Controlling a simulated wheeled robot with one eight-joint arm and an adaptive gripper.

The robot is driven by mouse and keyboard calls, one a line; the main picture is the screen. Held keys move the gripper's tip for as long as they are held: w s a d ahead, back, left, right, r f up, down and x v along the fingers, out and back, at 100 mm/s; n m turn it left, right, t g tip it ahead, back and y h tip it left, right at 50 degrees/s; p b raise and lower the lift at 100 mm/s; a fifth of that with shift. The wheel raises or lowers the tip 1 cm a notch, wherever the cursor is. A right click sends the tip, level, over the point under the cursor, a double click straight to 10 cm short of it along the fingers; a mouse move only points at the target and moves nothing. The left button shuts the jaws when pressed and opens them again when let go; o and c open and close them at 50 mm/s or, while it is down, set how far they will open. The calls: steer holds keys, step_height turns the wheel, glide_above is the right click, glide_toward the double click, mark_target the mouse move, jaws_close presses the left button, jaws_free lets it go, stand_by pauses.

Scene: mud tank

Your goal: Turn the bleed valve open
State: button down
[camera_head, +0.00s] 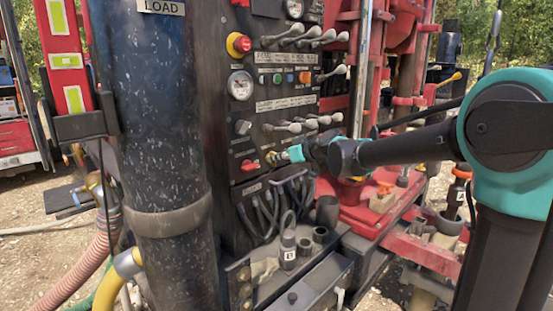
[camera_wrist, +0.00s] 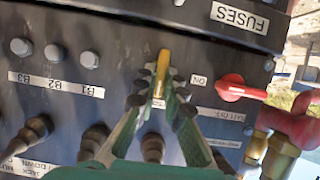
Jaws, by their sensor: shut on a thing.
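A small yellow handle (camera_wrist: 162,72) on the dark panel looks like the bleed valve; the label beside it is mostly hidden by my fingers. In the wrist view my gripper (camera_wrist: 163,88) has its two fingertips closed in on either side of this handle. The handle's tip shows past the fingers, lying in line with them. In the head view my gripper (camera_head: 280,157) reaches in from the right to the lower part of the control panel, and a yellowish bit of the valve (camera_head: 270,158) shows at its tips.
A red switch handle (camera_wrist: 240,90) sits just right of my fingers, with a red-and-brass fitting (camera_wrist: 292,122) beyond it. Levers (camera_head: 305,125) line the panel (camera_head: 262,92) above my gripper. Cables (camera_head: 262,207) hang below. A thick black column (camera_head: 160,130) stands at the left.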

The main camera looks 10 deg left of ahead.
steer(key=shift+w+m, duration=0.1)
steer(key=shift+m, duration=0.2)
steer(key=shift+w+d+m+g+y, duration=0.15)
steer(key=shift+m+g+y, duration=0.35)
steer(key=shift+m+g, duration=0.5)
steer(key=m, duration=0.1)
steer(key=m+g+y, duration=0.1)
steer(key=m, duration=0.1)
steer(key=shift+w+d+f+m+y, duration=0.1)
steer(key=shift+w+f+m+y, duration=0.1)
steer(key=shift+m+y, duration=0.1)
steer(key=m, duration=0.1)
steer(key=m+g+y, duration=0.1)
steer(key=m, duration=0.1)
steer(key=shift+w+f+y, duration=0.1)
steer(key=shift+f+y, duration=0.05)
steer(key=shift+y, duration=0.15)
steer(key=shift+f+m+y, duration=0.15)
steer(key=shift+m+y, duration=0.45)
steer(key=shift+m, duration=0.9)
steer(key=c, duration=1.6)
jaws_free()
